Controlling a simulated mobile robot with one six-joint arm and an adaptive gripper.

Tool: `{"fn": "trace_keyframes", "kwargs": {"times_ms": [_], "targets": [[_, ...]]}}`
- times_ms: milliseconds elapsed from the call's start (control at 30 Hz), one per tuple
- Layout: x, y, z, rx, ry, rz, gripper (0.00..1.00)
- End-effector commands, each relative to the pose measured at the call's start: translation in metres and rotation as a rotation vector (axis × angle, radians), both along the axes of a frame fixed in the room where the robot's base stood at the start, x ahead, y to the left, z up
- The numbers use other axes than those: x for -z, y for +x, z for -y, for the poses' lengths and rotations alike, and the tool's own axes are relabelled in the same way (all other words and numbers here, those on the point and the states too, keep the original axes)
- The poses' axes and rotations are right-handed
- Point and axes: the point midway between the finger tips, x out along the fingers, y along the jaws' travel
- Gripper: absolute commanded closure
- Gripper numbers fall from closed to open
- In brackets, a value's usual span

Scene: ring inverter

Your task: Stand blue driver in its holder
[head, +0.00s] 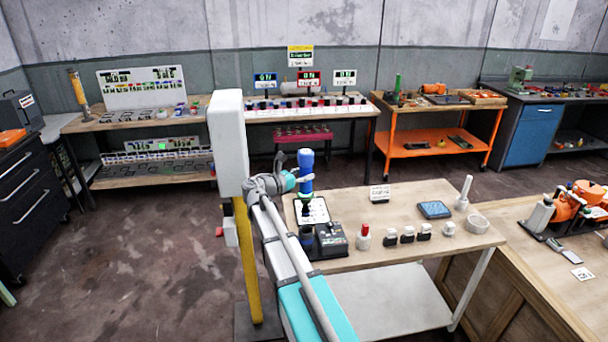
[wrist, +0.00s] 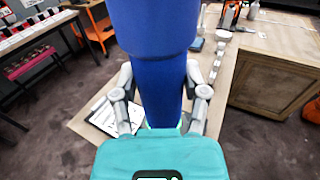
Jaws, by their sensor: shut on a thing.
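The blue driver (head: 306,161) is upright in my gripper (head: 303,180), above the left part of the wooden-topped table. Its blue handle also fills the middle of the wrist view (wrist: 155,70), with a finger of my gripper (wrist: 162,88) on each side. My gripper is shut on the handle. A dark cup-like piece (head: 307,238), which looks like the holder, stands on the table below the driver, beside a dark box. The driver's lower end is small and dark, and I cannot tell whether it touches or enters that piece. The wrist view hides the lower end.
The dark box (head: 330,239) stands close on the right. A white printed sheet (head: 319,211) lies behind. A red-topped bottle (head: 363,237), several small blocks, a blue tray (head: 434,209) and a white bowl (head: 478,224) stand further right. The table's middle back is mostly clear.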

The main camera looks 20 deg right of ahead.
Motion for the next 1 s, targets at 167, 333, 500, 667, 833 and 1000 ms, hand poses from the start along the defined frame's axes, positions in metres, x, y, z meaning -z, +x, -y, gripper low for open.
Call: {"fn": "trace_keyframes", "kwargs": {"times_ms": [167,333,500,667,833,1000], "targets": [[0.017,0.000,0.001,0.001,-0.003,0.000,1.00],[0.030,0.000,0.001,0.001,-0.003,0.000,1.00],[0.043,0.000,0.001,0.001,-0.003,0.000,1.00],[0.055,0.000,0.001,0.001,-0.003,0.000,1.00],[0.067,0.000,0.001,0.001,-0.003,0.000,1.00],[0.080,0.000,0.001,0.001,-0.003,0.000,1.00]]}}
